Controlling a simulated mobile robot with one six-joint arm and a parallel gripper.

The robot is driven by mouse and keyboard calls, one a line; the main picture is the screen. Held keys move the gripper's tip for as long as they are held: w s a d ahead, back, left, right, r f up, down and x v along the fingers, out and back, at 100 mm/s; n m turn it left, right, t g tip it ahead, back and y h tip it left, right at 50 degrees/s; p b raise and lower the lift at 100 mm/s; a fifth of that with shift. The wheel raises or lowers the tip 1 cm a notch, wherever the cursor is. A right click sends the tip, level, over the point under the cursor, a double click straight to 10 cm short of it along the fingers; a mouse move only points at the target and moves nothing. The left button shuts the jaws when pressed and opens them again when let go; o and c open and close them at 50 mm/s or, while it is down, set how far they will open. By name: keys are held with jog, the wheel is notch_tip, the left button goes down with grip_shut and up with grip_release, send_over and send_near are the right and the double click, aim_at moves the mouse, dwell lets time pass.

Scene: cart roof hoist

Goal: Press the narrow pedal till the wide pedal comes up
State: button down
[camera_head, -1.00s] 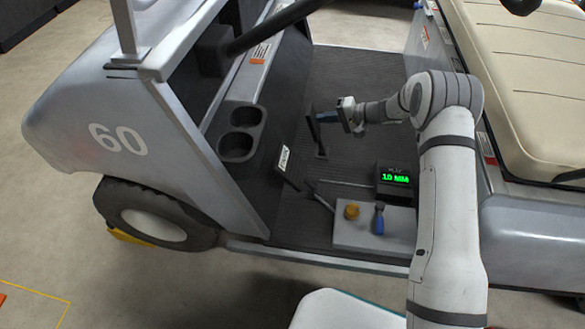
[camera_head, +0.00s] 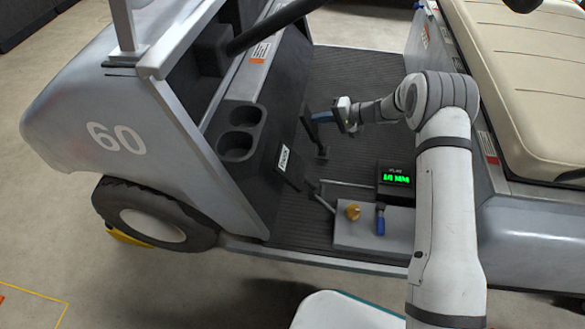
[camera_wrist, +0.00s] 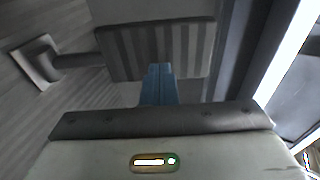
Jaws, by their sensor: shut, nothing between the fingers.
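My gripper (camera_head: 320,117) is shut, its blue fingertips against the face of a dark upright pedal, which I take as the narrow pedal (camera_head: 309,128). In the wrist view the fingers (camera_wrist: 158,85) meet the lower edge of this ribbed grey pad (camera_wrist: 120,50); its stalk runs left to a floor mount. I cannot tell clearly how high this plate stands.
A grey box with an orange knob (camera_head: 352,211) and a blue-handled lever (camera_head: 380,220) sits on the floor, beside a display (camera_head: 396,178) with green, blurred characters. Cup holders (camera_head: 238,141) and the dash lie left, the beige seat (camera_head: 530,80) right.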

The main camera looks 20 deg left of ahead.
jog(key=shift+s+a+f, duration=0.1)
jog(key=shift+a, duration=0.15)
jog(key=w+v, duration=0.1)
jog(key=v, duration=0.6)
jog(key=shift+f+b, duration=0.4)
jog(key=shift+d+r, duration=0.1)
dwell(0.5)
